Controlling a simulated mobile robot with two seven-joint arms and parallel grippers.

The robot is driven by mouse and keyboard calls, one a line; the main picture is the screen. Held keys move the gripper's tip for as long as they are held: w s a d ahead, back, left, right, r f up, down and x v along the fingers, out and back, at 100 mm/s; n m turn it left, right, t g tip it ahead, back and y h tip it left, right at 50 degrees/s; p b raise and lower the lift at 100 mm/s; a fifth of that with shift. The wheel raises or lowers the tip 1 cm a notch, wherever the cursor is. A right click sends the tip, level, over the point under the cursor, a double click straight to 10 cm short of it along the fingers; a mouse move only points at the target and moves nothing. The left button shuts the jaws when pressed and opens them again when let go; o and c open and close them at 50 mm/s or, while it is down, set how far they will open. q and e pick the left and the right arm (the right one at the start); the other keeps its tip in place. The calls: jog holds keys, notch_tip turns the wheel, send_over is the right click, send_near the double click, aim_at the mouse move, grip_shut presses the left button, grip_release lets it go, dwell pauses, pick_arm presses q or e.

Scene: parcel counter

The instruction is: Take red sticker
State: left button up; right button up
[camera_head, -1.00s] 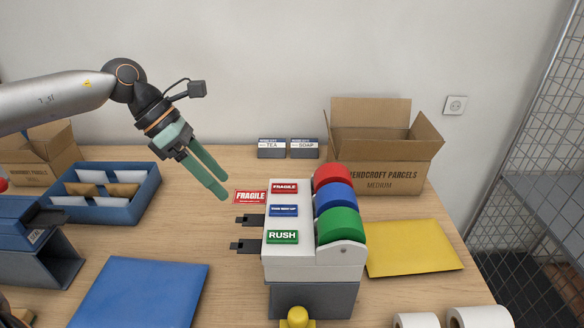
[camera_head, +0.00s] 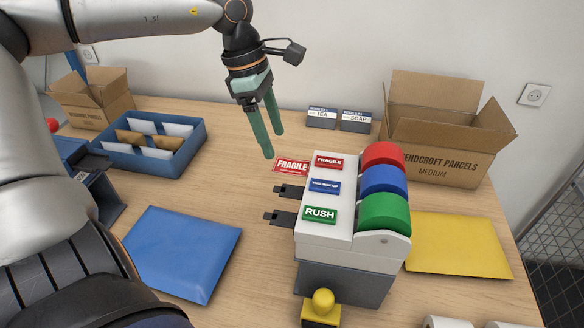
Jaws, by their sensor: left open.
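The red FRAGILE sticker (camera_head: 292,167) sticks out at the left of the white sticker dispenser (camera_head: 314,240), at its far end. The dispenser holds a red roll (camera_head: 383,154), a blue roll (camera_head: 384,180) and a green roll (camera_head: 384,212), with a matching label in front of each. My left gripper (camera_head: 274,144) is open and empty, its green fingers pointing down just above and behind the red sticker, apart from it as far as I can tell. My right gripper is not in view.
Open cardboard box (camera_head: 440,150) stands at back right, TEA (camera_head: 321,118) and SOAP (camera_head: 356,121) boxes at the back. A blue tray (camera_head: 150,165) with envelopes is at left. A blue mailer (camera_head: 183,250), yellow envelope (camera_head: 455,245) and yellow-knobbed stamp (camera_head: 322,307) lie around the dispenser.

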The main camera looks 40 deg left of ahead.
aim_at(281, 165)
pick_arm(q)
jog(key=b+x, duration=0.2)
jog(key=x, duration=0.1)
jog(key=shift+s+a+f, duration=0.1)
jog(key=shift+f, duration=0.35)
jog(key=shift+b+x, duration=0.75)
jog(key=shift+b, duration=0.2)
jog(key=c, duration=0.6)
